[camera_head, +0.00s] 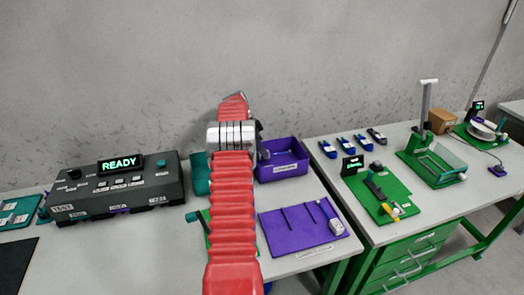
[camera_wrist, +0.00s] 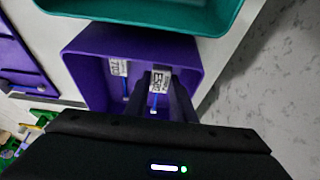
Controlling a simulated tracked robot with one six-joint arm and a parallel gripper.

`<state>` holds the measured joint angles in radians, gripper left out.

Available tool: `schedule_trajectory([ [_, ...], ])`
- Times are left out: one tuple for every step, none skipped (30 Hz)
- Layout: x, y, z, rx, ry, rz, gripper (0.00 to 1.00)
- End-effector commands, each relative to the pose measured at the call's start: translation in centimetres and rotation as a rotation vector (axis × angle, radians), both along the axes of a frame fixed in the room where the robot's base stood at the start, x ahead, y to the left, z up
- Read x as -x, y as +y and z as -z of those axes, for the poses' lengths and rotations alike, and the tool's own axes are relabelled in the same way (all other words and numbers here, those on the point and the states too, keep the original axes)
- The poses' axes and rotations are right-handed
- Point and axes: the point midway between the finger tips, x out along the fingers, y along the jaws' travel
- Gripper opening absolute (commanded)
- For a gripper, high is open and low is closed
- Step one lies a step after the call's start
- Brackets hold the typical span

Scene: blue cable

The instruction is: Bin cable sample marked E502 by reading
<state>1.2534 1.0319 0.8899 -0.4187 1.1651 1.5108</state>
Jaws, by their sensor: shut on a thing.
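In the wrist view my gripper (camera_wrist: 159,84) reaches into the purple bin (camera_wrist: 83,62). Its dark fingers are shut on a cable sample (camera_wrist: 160,80) with a white tag. The tag looks to begin with E5, but the rest is too blurred to read surely. A bit of blue cable shows below that tag. A second tagged blue cable (camera_wrist: 119,67) is inside the bin, to the left of the fingers. In the head view the purple bin (camera_head: 282,165) stands behind the work table's middle, and my red arm hides most of my gripper.
A teal bin (camera_head: 199,176) stands beside the purple one, and also shows in the wrist view (camera_wrist: 150,15). A purple slotted board (camera_head: 290,240) lies in front. A dark tester (camera_head: 118,185) reading READY is at left. The right table (camera_head: 350,212) holds green fixtures and several blue items.

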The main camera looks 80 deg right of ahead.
Motion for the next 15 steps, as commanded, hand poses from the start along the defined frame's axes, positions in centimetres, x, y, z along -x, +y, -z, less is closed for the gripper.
schedule_trajectory([
  [-0.01, 0.00, 0.06, 0.000, 0.000, 0.000, 0.00],
  [-0.01, -0.01, 0.09, 0.000, 0.000, 0.000, 0.00],
  [-0.01, 0.00, 0.13, 0.000, 0.000, 0.000, 0.00],
  [-0.02, 0.00, 0.17, 0.000, 0.000, 0.000, 0.00],
  [-0.02, 0.00, 0.20, 0.000, 0.000, 0.000, 0.00],
  [-0.02, 0.00, 0.24, 0.000, 0.000, 0.000, 0.00],
  [-0.03, 0.01, 0.27, 0.000, 0.000, 0.000, 0.00],
  [-0.03, 0.00, 0.30, 0.000, 0.000, 0.000, 0.00],
  [-0.04, 0.00, 0.35, 0.000, 0.000, -0.001, 0.00],
  [-0.04, 0.00, 0.38, 0.000, 0.000, -0.001, 0.00],
  [-0.04, 0.00, 0.41, 0.000, 0.000, -0.001, 0.00],
  [-0.05, 0.00, 0.45, 0.000, 0.000, -0.001, 0.00],
  [-0.05, 0.01, 0.49, 0.000, 0.000, -0.001, 0.00],
  [-0.05, 0.01, 0.52, 0.000, 0.000, -0.001, 0.00],
  [-0.06, 0.01, 0.55, 0.000, 0.000, -0.001, 0.00],
])
